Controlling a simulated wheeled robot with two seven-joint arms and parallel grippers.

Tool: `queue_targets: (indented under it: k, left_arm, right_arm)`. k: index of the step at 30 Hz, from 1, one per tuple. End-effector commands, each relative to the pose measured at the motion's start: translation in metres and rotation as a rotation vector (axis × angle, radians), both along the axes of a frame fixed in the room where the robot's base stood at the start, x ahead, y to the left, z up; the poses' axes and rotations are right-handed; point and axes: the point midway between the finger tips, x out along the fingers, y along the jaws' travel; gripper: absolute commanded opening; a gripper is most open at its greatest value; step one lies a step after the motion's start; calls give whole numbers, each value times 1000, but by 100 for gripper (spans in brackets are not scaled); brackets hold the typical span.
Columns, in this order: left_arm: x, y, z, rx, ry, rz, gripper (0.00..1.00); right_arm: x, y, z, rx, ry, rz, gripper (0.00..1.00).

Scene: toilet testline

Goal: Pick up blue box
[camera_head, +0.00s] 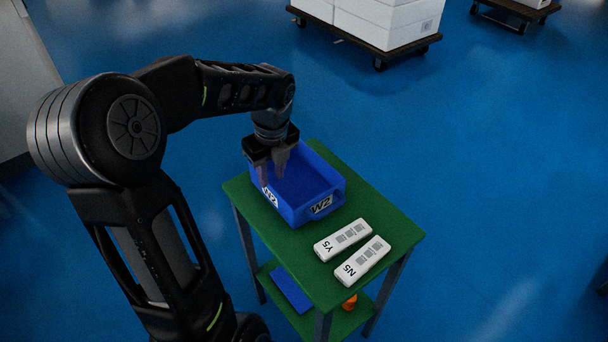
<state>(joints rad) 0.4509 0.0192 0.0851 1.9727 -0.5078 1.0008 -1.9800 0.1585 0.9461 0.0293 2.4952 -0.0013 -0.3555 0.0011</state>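The blue box (327,187) is an open bin with white W2 labels on its sides. It stands on the green top of a small table (386,218). My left gripper (272,172) reaches down at the box's left back side, with its two fingers apart. One finger shows outside the left wall and the other shows over the inside. I cannot tell whether the fingers touch the wall. The arm hides the box's back left corner. My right gripper is not in view.
Two white labelled blocks, Y5 (342,240) and N5 (362,261), lie right of the box. The lower shelf holds a blue item (291,289) and an orange item (350,303). A dolly (394,52) with white boxes stands behind. Blue floor at right is clear.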

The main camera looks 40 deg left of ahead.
Motion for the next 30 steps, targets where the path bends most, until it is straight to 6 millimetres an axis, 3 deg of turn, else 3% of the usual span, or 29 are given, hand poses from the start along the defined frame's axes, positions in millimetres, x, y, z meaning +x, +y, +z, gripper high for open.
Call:
queue_targets:
  k: [8, 16, 26, 30]
  left_arm:
    - [0, 0, -1, -1, 0, 1, 30]
    - [0, 3, -25, -1, 1, 2, 30]
    - [1, 4, -28, -1, 1, 2, 30]
    - [0, 6, -40, -2, 3, 2, 30]
  right_arm:
    - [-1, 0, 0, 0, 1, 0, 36]
    - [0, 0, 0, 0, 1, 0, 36]
    - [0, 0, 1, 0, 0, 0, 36]
    - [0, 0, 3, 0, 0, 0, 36]
